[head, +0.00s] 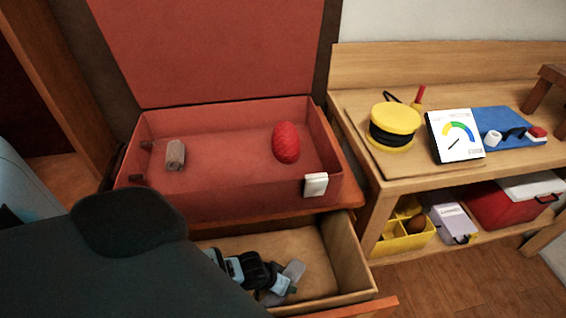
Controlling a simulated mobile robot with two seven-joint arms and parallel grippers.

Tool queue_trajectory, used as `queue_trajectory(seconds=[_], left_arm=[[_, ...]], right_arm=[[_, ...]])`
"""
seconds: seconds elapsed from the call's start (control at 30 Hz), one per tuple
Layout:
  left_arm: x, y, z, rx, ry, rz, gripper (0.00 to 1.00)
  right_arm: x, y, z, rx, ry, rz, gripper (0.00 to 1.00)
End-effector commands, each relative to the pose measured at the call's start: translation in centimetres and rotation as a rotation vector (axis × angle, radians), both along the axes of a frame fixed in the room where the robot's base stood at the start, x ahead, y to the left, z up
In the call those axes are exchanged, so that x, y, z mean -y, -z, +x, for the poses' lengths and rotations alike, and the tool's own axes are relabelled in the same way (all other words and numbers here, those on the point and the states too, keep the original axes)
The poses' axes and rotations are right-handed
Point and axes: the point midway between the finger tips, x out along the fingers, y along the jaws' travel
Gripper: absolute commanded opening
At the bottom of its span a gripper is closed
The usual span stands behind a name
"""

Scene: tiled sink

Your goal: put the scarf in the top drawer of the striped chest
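An open drawer (348,255) of pale wood sticks out below a red open case. Its floor looks mostly bare. No stripes show on the part of the chest in view. My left gripper (284,283) is inside or just above the drawer, pointing right; its fingers are small and partly hidden, so I cannot tell whether it is open or holds something. I cannot make out a scarf for certain; a red, textured oval thing (286,142) lies in the case. My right gripper is out of view.
The red case (240,205) has its lid raised and also holds a small grey-brown cylinder (175,154). A wooden bench (390,180) at right carries a yellow reel (395,119), a gauge card (455,136) and a blue mat (490,120). Bins fill its lower shelf. My dark arm covers the lower left.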

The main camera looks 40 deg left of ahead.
Motion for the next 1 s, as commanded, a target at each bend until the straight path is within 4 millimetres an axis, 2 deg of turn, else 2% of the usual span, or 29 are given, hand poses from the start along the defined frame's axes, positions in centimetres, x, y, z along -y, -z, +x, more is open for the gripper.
queue_trajectory(seconds=[0.43, 0.47, 0.6, 1.0], left_arm=[[0.05, 0.62, 0.06, 0.001, 0.0, -0.001, 0.29], [0.05, 0.59, 0.05, 0.001, 0.001, 0.0, 0.55], [0.02, 0.53, 0.07, 0.001, 0.001, 0.0, 0.73], [-0.11, 0.06, -0.03, 0.0, -0.001, 0.002, 0.74]], right_arm=[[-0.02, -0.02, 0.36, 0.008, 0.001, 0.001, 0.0], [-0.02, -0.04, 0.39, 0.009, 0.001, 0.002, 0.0], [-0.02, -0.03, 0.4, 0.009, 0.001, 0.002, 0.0], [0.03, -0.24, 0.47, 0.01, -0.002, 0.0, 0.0]])
